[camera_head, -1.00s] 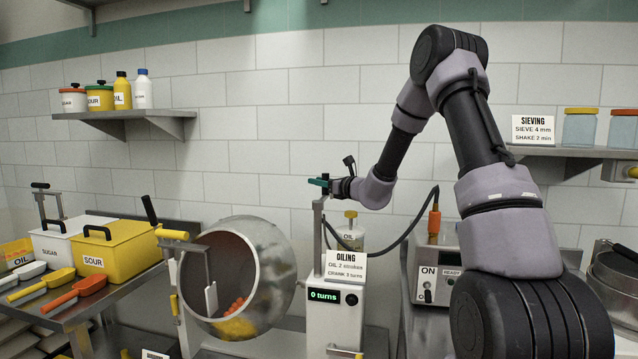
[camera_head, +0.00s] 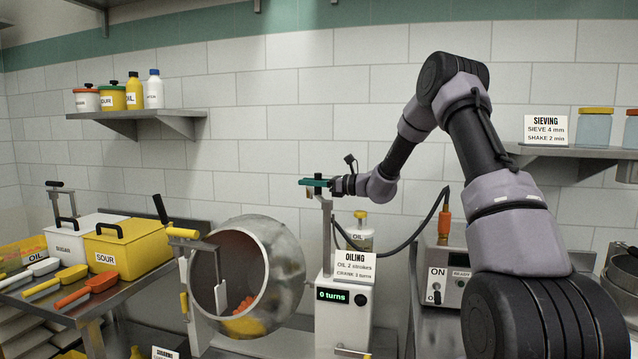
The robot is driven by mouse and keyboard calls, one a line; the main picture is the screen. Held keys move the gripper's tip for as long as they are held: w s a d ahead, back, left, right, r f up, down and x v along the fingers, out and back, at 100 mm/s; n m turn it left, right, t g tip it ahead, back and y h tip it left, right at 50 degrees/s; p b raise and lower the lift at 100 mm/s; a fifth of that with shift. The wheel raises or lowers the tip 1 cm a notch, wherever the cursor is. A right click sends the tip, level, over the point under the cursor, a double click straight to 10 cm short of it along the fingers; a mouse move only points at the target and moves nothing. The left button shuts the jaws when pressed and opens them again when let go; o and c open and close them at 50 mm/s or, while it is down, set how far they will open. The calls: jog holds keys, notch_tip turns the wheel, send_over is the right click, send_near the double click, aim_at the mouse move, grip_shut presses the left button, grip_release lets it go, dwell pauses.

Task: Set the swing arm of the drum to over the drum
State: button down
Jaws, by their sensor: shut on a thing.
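The drum (camera_head: 285,265) is a round metal bowl with its mouth tilted toward the left front; orange and yellow pieces lie inside. Its swing arm (camera_head: 326,225) is on an upright grey post on the control box (camera_head: 343,318), right of the drum. My gripper (camera_head: 314,184) is at the top of this post, shut on the swing arm's upper end, with a teal piece there pointing left. A small tan end hangs just left of the post top, still right of the drum's mouth. The exact grip is too small to see.
A bracket with a yellow handle (camera_head: 183,233) and a pale paddle (camera_head: 221,298) stand at the drum's mouth. Shelves hang left (camera_head: 135,115) and right.

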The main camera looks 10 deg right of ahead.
jog(key=s+a+n+g+h, duration=0.1)
jog(key=s+a+n+g, duration=0.3)
jog(key=s+n+g, duration=0.3)
jog(key=s+a+n+g+h, duration=0.2)
jog(key=s+a+n+g, duration=0.2)
jog(key=g, duration=1)
jog(key=shift+s+a+f+n+g+h, duration=0.2)
jog(key=shift+s+n+g+h, duration=0.1)
jog(key=shift+s+n, duration=1.9)
jog(key=shift+s+m, duration=0.3)
jog(key=shift+s, duration=0.05)
jog(key=c, duration=0.6)
grip_release()
jog(key=shift+s+d+r, duration=0.1)
jog(key=shift+s, duration=0.1)
jog(key=shift+w+r, duration=0.1)
jog(key=shift+w, duration=0.05)
jog(key=v, duration=1)
jog(key=shift+w+d, duration=0.2)
jog(key=shift+d, duration=0.05)
